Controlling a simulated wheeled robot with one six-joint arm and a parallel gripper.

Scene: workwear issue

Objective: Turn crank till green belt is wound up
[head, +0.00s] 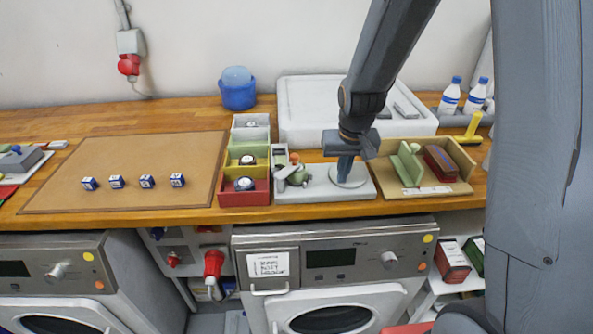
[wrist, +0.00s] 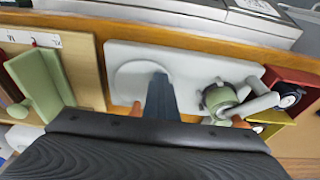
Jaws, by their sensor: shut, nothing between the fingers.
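The winding device stands on a pale grey base plate (head: 318,194) at the bench's front edge; the plate also shows in the wrist view (wrist: 190,58). A small green roll (head: 297,177), apparently the belt, sits at the plate's left end, beside pale grey crank-like parts; in the wrist view the green roll (wrist: 221,99) is right of my fingers. Which grey part is the crank handle is unclear. My gripper (head: 346,176) is shut and empty, pointing down over the pale round disc (wrist: 136,84) on the plate, apart from the roll. Its shut fingers (wrist: 161,100) show in the wrist view.
Red, yellow and grey bins (head: 246,198) stand close left of the plate. A wooden tray (head: 445,188) with a green upright piece and a dark red block is close right. A white tray (head: 300,110) lies behind. A brown mat (head: 125,150) with small blue boxes lies left.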

